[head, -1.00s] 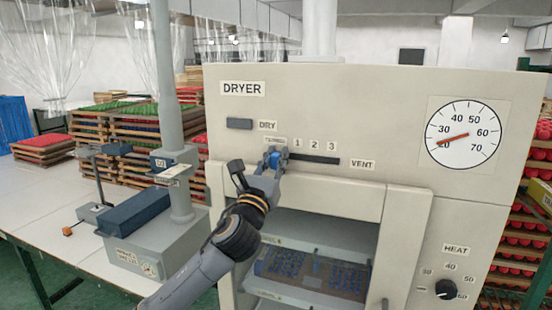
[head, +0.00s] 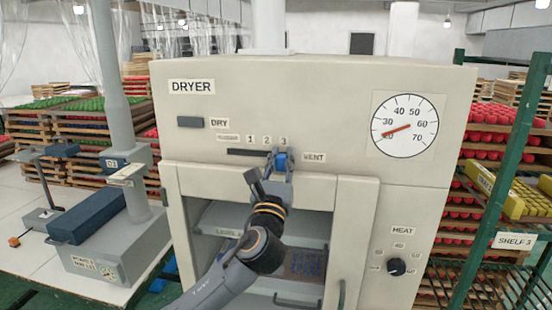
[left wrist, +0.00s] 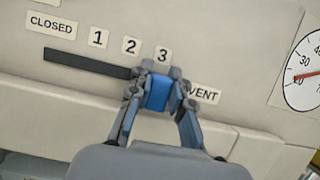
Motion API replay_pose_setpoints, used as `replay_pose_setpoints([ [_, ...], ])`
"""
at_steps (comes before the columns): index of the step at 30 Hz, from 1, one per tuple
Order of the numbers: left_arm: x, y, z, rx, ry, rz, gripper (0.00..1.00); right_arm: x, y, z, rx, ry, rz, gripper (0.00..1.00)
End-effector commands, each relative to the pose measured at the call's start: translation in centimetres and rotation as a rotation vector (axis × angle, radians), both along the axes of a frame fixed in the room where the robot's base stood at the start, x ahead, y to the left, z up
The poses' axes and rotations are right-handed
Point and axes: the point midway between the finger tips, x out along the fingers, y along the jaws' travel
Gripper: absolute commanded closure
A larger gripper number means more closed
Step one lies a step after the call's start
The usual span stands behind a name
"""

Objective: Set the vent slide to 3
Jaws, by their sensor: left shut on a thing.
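The vent slide is a dark slot (head: 246,152) on the dryer's front, labelled CLOSED, 1, 2, 3 and VENT. Its blue knob (head: 281,162) sits at the right end of the slot, at or just right of the 3 label (head: 284,140). My left gripper (head: 279,164) is shut on the blue knob. The left wrist view shows the blue knob (left wrist: 157,92) between the two fingers, just below the 3 label (left wrist: 163,54), with the dark slot (left wrist: 88,64) bare to its left. My right gripper is not in view.
The dryer (head: 320,90) has a dial (head: 408,125) and a HEAT knob (head: 396,266) on its right. Below the slide is its open front with a tray (head: 305,262) inside. A column machine (head: 120,235) stands left on the table. A green shelf rack (head: 515,150) stands at right.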

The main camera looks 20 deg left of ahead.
Motion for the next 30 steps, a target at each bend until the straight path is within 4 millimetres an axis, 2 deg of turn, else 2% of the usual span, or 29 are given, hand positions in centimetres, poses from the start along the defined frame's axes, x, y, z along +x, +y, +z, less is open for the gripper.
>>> replay_pose_setpoints([
  [1, 0.0, -0.2, -0.1, 0.001, 0.002, -0.006, 0.77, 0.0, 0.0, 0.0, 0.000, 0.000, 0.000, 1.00],
  [4, 0.0, -0.2, -0.1, 0.001, 0.002, -0.006, 0.57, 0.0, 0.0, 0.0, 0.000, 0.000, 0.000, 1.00],
  [16, -0.6, -0.3, -0.4, 0.002, 0.001, -0.005, 0.57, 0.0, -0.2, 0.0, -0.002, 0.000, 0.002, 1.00],
  [20, -2.4, -0.7, -1.2, 0.002, 0.003, -0.006, 0.57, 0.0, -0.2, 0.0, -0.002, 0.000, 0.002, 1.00],
  [30, -8.7, -2.4, -3.9, 0.000, 0.004, -0.007, 0.57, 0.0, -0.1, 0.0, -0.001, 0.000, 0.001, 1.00],
])
